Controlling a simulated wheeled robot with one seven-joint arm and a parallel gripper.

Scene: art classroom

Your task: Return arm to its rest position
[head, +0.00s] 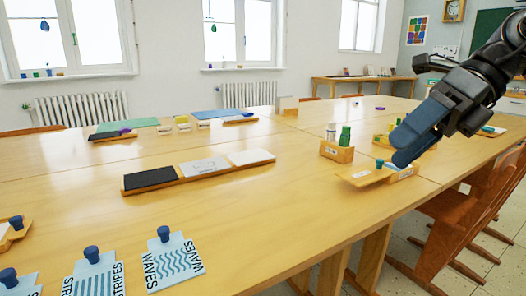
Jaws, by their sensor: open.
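My gripper (408,146) is at the right of the head view, at the end of my dark arm. Its blue fingers point down and to the left. It is open, and I see nothing held in it. It hangs over the right side of the wooden table (300,205), in front of a small wooden tray (366,178), part of which it hides. I cannot tell its exact height above the table.
A wooden box with bottles (337,152) stands left of my gripper. A long rack with panels (198,172) lies mid-table. Blue cards marked WAVES (174,262) and STRIPES (95,277) lie front left. Wooden chairs (445,218) stand at the right. The front-centre tabletop is clear.

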